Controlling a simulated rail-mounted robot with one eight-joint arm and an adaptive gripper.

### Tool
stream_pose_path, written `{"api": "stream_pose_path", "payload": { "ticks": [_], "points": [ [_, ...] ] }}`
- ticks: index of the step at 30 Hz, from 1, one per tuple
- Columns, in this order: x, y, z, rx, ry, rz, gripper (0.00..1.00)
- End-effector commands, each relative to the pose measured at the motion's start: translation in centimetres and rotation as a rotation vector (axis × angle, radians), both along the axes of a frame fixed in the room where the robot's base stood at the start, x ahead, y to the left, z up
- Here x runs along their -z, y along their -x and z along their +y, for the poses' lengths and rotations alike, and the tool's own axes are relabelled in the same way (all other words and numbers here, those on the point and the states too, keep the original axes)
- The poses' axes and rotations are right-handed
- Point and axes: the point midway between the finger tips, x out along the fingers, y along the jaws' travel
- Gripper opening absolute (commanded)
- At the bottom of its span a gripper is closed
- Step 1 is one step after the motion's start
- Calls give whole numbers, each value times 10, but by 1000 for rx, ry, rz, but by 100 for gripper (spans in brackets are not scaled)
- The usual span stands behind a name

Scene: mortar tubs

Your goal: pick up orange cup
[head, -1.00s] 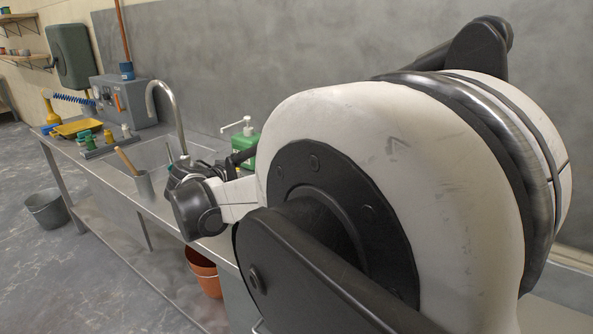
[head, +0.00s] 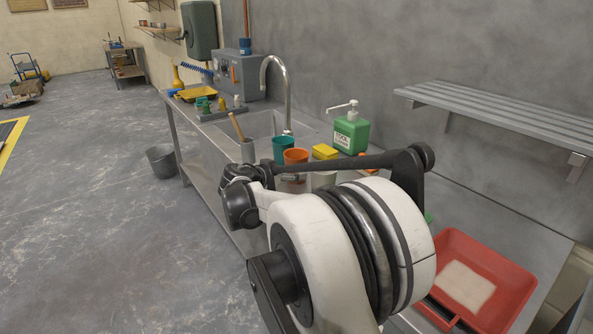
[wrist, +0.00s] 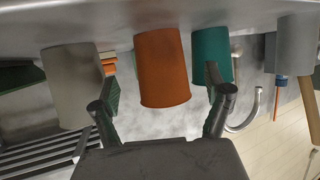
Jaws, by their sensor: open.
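The orange cup (head: 295,157) stands on the sink bench beside a teal cup (head: 281,146), its lower part hidden by my arm. In the wrist view, which looks upside down, the orange cup (wrist: 163,68) fills the middle. My gripper (wrist: 160,77) is open. One finger shows on each side of the orange cup's picture, the right one overlapping the teal cup (wrist: 211,55). I cannot tell how deep the cup lies between the fingers. In the head view my arm hides most of the gripper.
A pale grey cup (wrist: 70,85) stands close on the other side of the orange cup. A yellow sponge (head: 324,152), a green soap bottle (head: 351,132), a tap (head: 275,85) and a grey holder with a wooden handle (head: 247,151) are near. A red tray (head: 505,262) lies at right.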

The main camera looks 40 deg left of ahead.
Motion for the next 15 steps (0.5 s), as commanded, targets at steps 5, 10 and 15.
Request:
{"api": "stream_pose_path", "payload": {
  "ticks": [5, 10, 15],
  "points": [
    [4, -11, 1, 0, 0, 0, 82],
    [8, -20, 2, 0, -1, 0, 82],
    [18, -41, 5, 3, -1, 0, 82]
  ]
}}
